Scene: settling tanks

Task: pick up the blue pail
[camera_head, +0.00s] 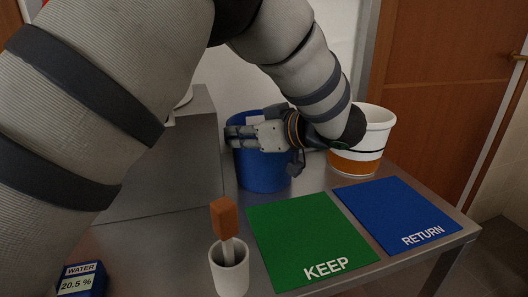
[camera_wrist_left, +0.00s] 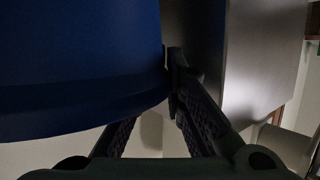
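The blue pail (camera_head: 264,174) stands upright on the grey table, left of a white bucket. My left gripper (camera_head: 238,133) lies across the pail's upper part, pointing left, and hides much of its rim. In the left wrist view, the pail (camera_wrist_left: 75,60) fills the upper left, very close. One finger of my left gripper (camera_wrist_left: 165,95) comes up along the pail's edge; the other is partly hidden behind the pail. Whether the fingers are clamped on its wall cannot be seen. My right gripper is not in view.
A white bucket with an orange band (camera_head: 362,148) stands close right of the pail. A green KEEP mat (camera_head: 300,225) and a blue RETURN mat (camera_head: 390,205) lie in front, both bare. A white cup (camera_head: 230,275) holds an orange-handled tool. A grey box (camera_head: 170,165) stands left.

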